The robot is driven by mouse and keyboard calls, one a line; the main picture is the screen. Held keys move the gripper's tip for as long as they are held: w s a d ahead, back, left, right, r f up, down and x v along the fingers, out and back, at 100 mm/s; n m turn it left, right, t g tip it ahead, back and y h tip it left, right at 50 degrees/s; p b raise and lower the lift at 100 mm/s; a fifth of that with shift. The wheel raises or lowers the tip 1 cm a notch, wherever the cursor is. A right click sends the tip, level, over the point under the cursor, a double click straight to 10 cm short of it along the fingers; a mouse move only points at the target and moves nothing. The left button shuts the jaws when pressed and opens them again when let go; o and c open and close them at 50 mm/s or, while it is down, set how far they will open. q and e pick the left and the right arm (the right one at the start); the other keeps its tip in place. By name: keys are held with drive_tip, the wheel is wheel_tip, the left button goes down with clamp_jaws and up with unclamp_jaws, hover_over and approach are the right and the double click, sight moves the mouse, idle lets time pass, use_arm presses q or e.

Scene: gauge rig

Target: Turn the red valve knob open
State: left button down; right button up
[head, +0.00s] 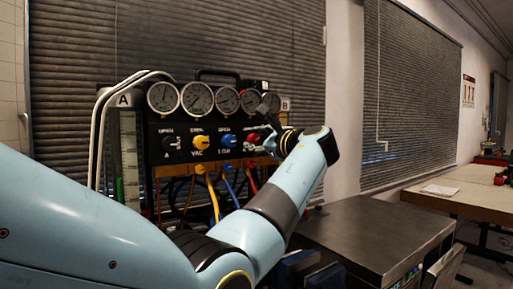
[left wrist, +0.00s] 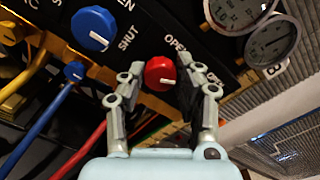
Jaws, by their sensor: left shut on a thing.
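The red valve knob (left wrist: 160,73) sits on the black panel of the gauge rig (head: 150,150), between the fingers of my left gripper (left wrist: 158,88) in the left wrist view. The fingers are closed on its two sides. A white pointer mark shows on the knob's lower right side in that view. In the head view the red knob (head: 252,138) is partly hidden by my left gripper (head: 262,143), whose arm reaches across from the left. My right gripper is in neither view.
A blue knob (head: 228,141), a yellow knob (head: 201,142) and a black knob (head: 172,143) sit in the same row. Several round gauges (head: 196,97) stand above. Coloured hoses (head: 211,195) hang below. A metal-topped cabinet (head: 365,235) stands at the right.

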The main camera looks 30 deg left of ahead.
use_arm(q)
drive_tip(key=n+b, duration=0.1)
drive_tip(key=n, duration=0.1)
drive_tip(key=n+b, duration=0.1)
drive_tip(key=shift+f+n, duration=0.2)
drive_tip(key=shift+n, duration=0.2)
drive_tip(key=n+b, duration=0.2)
drive_tip(key=shift+n, duration=0.3)
drive_tip(key=n+b, duration=0.3)
drive_tip(key=n, duration=0.1)
drive_tip(key=shift+r+n+b, duration=0.1)
drive_tip(key=shift+n+b, duration=0.7)
drive_tip(key=shift+n, duration=0.1)
